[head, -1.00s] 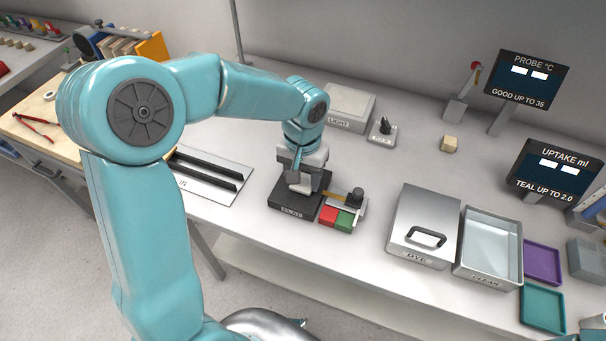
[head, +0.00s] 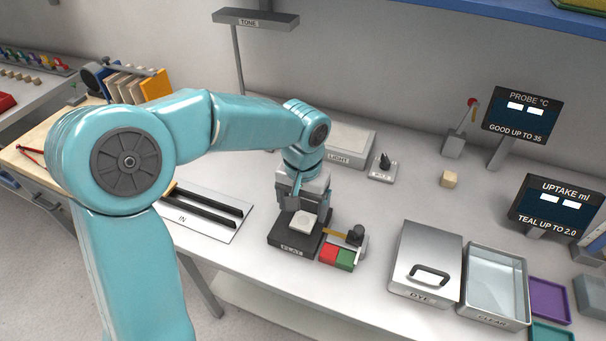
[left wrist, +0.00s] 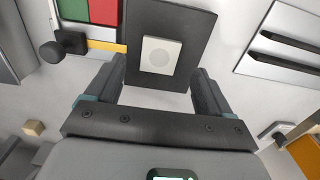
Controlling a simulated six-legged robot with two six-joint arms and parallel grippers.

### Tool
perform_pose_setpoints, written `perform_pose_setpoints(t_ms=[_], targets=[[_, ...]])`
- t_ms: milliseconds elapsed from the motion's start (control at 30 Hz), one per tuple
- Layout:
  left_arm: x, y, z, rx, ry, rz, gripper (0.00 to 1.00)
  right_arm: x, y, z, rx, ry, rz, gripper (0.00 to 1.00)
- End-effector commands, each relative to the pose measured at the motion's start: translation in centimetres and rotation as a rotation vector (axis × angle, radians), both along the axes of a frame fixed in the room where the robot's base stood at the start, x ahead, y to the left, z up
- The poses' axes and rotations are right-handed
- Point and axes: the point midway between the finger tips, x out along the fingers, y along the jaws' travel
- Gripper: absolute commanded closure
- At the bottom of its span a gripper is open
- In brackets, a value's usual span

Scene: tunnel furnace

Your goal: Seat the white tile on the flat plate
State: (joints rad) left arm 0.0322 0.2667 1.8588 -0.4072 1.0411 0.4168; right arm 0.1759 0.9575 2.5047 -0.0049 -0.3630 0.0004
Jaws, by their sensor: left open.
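The white tile (head: 302,221) lies on the dark flat plate (head: 283,239). In the left wrist view the tile (left wrist: 160,55) is square with a faint round mark, flat on the black plate (left wrist: 188,24), with bare plate around it. My left gripper (head: 308,213) points down just above the tile. Its fingers are apart and nothing is between them; in the left wrist view the open gripper (left wrist: 154,85) has one finger on each side, clear of the tile. My right gripper is not in view.
Beside the plate are a red block (head: 329,253), a green block (head: 346,260) and a black knob (head: 355,235) with a yellow strip. The IN rack (head: 205,212) stands to the left.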

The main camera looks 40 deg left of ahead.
Motion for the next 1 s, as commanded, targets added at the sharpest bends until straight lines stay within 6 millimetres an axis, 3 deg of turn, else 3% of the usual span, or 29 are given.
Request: perform_pose_setpoints(t_ms=[200,433,633,1000], targets=[[0.1,0.0,6.3,-0.001,-0.006,-0.001,0.18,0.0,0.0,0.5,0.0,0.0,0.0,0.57],[0.1,0.0,11.0,-0.001,-0.002,-0.002,0.18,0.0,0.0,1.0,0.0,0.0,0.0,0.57],[0.0,0.0,12.6,-0.001,-0.001,-0.002,0.18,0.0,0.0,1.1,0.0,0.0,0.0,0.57],[0.0,0.0,12.7,0.0,0.0,-0.001,0.18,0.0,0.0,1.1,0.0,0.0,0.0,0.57]])
